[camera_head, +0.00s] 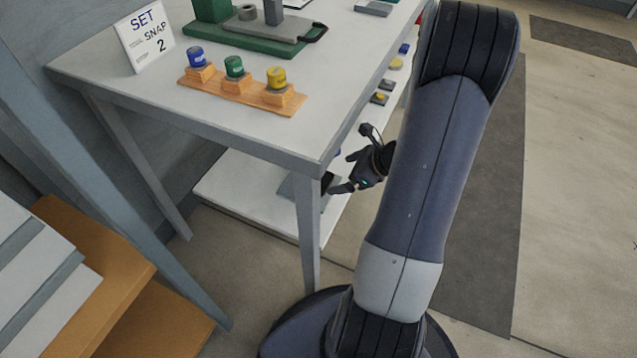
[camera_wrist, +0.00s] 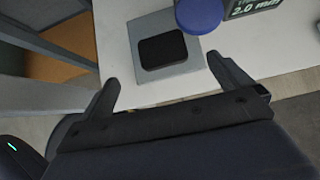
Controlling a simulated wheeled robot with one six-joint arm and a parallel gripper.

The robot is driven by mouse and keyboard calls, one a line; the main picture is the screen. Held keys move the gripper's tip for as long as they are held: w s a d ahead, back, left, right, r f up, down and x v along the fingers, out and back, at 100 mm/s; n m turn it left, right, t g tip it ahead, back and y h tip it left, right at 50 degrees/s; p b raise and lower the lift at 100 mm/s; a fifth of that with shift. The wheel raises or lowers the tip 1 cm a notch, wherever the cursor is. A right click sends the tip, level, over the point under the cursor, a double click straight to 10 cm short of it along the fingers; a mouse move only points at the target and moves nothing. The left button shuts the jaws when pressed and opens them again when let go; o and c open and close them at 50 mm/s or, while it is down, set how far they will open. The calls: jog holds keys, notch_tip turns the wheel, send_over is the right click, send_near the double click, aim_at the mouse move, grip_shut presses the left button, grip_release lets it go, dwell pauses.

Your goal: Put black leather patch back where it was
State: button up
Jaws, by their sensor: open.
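A black rounded-square patch (camera_wrist: 162,50) lies flat on a grey plate (camera_wrist: 190,64) in the wrist view. The plate rests on the white lower shelf (camera_wrist: 113,40) of the table. In the head view a small part of the grey plate (camera_head: 288,187) shows behind the table leg, and the patch is mostly hidden there. My gripper (camera_wrist: 163,69) is open and empty, its two fingers spread on either side of the plate's near edge in the picture. In the head view my gripper (camera_head: 354,160) is beside the table's front right leg, below the tabletop.
A blue round thing (camera_wrist: 199,14) and a dark box marked 2.0 mm (camera_wrist: 255,8) are close beside the plate. The table leg (camera_head: 308,235) and tabletop edge (camera_head: 325,165) are near my gripper. Coloured pots stand on a wooden rack (camera_head: 215,88) above.

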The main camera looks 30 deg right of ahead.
aim_at(326, 182)
jog(key=b+x, duration=0.2)
jog(key=x, duration=0.6)
jog(key=shift+d+f+b, duration=0.1)
jog(key=shift+b, duration=0.3)
jog(key=c, duration=1.1)
jog(key=shift+c, duration=0.2)
jog(key=shift+r+p, duration=0.35)
jog(key=shift+r, duration=0.25)
jog(key=s+d+p, duration=0.3)
jog(key=s+d, duration=0.8)
jog(key=s, duration=0.3)
jog(key=shift+r, duration=0.2)
